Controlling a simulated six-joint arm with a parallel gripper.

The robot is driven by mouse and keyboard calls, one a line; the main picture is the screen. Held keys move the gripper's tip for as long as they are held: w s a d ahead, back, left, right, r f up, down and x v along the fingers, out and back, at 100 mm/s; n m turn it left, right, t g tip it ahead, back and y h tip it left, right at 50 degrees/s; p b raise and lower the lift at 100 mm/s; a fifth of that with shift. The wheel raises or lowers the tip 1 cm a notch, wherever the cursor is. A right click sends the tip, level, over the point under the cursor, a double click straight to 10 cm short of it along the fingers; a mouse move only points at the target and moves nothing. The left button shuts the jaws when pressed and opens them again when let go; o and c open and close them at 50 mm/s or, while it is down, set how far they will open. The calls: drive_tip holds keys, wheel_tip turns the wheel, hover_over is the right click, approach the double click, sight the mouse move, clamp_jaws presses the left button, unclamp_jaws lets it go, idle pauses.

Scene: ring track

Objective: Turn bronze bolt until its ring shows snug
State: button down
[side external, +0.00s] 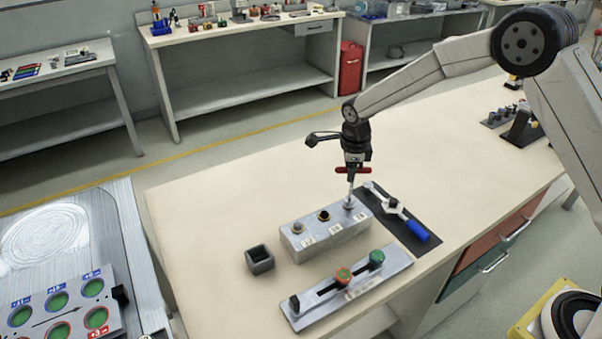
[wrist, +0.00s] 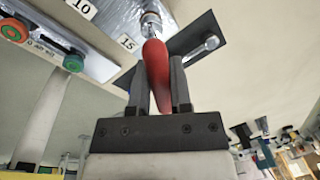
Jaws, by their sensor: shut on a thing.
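My gripper (side external: 354,166) is shut on the red handle (wrist: 155,70) of a tool, seen between its fingers in the wrist view. The tool's thin metal shaft (side external: 350,187) points down onto the rightmost bolt (side external: 349,204) of a grey block (side external: 326,238). The tip appears to meet that bolt's head, by the label 15 in the wrist view. The middle fitting (side external: 323,216) looks dark with a golden rim. The left bolt (side external: 298,228) has a tan top. I cannot tell for sure which is the bronze bolt, nor how its ring stands.
A blue-handled wrench (side external: 416,231) lies on a dark mat (side external: 425,246) right of the block. In front is a slotted plate (side external: 385,279) with an orange-green knob (side external: 343,275) and a green knob (side external: 376,257). A grey square cup (side external: 259,260) stands left.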

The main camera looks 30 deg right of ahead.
drive_tip(key=shift+m, duration=0.8)
drive_tip(key=shift+w+m, duration=0.1)
drive_tip(key=shift+m, duration=0.2)
drive_tip(key=shift+d+m, duration=0.1)
drive_tip(key=shift+m, duration=0.3)
drive_tip(key=shift+n, duration=0.4)
drive_tip(key=shift+r, duration=0.2)
drive_tip(key=shift+r, duration=2.1)
